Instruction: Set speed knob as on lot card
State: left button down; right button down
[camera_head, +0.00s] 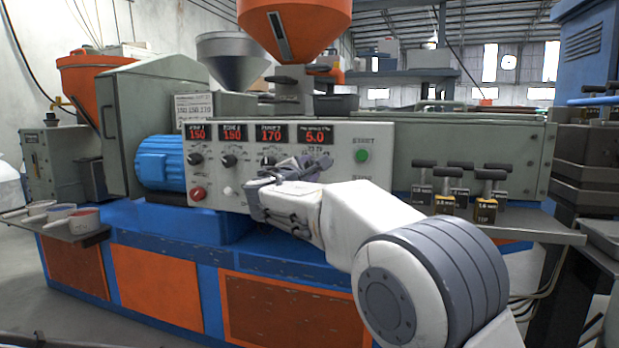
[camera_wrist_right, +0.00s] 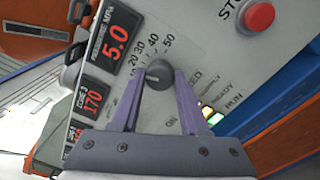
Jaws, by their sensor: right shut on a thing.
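The speed knob (camera_wrist_right: 158,75) is a round dark knob on the grey panel, with a dial marked 20 to 50 around it. Its white mark points left in the right wrist view, towards the low end of the visible numbers. My right gripper (camera_wrist_right: 160,72) is shut on the knob, one purple finger on each side. In the head view my right gripper (camera_head: 294,168) is at the panel and hides the knob. My left gripper is not in view.
Other dark knobs (camera_head: 228,160) sit left of my gripper. A green start button (camera_head: 362,155) is close by. A red stop button (camera_wrist_right: 259,16) shows in the wrist view.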

jog(key=shift+d, duration=0.1)
dwell(0.5)
jog(key=shift+c, duration=2.1)
grip_release()
jog(key=shift+s, duration=0.1)
jog(key=p+v, duration=0.1)
jog(key=v, duration=0.9)
jog(key=shift+s, duration=0.15)
jog(key=shift+p, duration=0.3)
